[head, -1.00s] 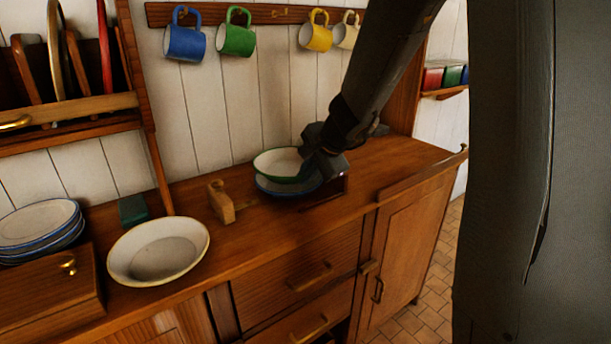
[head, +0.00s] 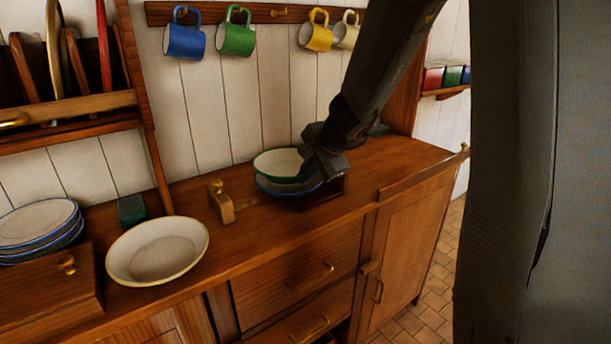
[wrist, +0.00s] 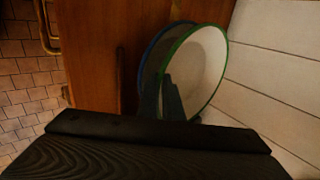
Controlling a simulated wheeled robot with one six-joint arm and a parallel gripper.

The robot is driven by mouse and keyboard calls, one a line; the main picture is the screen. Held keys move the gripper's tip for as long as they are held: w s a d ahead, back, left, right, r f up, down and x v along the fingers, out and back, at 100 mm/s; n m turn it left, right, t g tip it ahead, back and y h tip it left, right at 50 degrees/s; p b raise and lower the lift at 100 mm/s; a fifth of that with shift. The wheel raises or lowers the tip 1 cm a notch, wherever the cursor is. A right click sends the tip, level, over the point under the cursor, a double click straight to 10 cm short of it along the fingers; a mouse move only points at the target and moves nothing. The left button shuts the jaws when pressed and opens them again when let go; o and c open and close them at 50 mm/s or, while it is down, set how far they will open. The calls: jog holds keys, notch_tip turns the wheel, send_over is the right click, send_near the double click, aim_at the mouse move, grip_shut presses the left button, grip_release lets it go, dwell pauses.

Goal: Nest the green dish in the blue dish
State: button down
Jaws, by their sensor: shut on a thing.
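The green dish (head: 278,162), white inside with a green rim, is above the blue dish in the head view. My gripper (head: 316,165) is shut on its right side. The blue dish (head: 268,187) shows as a blue-rimmed edge below it, on the wooden counter. In the wrist view the green dish (wrist: 205,70) covers most of the blue dish (wrist: 152,62), whose rim shows along its left side. The green dish sits slightly off to one side of the blue one. I cannot tell whether the two dishes touch.
A wooden block (head: 221,202) stands left of the dishes on the counter (head: 260,230). A cream dish (head: 157,250) and stacked blue-rimmed plates (head: 38,230) lie farther left. Mugs (head: 236,38) hang on the wall behind. A raised rail (head: 420,176) edges the counter at right.

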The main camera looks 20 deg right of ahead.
jog(key=shift+f+b, duration=0.8)
jog(key=shift+b, duration=0.2)
dwell(0.9)
jog(key=c, duration=1.8)
grip_release()
jog(key=shift+c, duration=0.2)
jog(key=shift+f, duration=0.1)
jog(key=shift+r+p, duration=3.85)
jog(key=shift+r, duration=0.25)
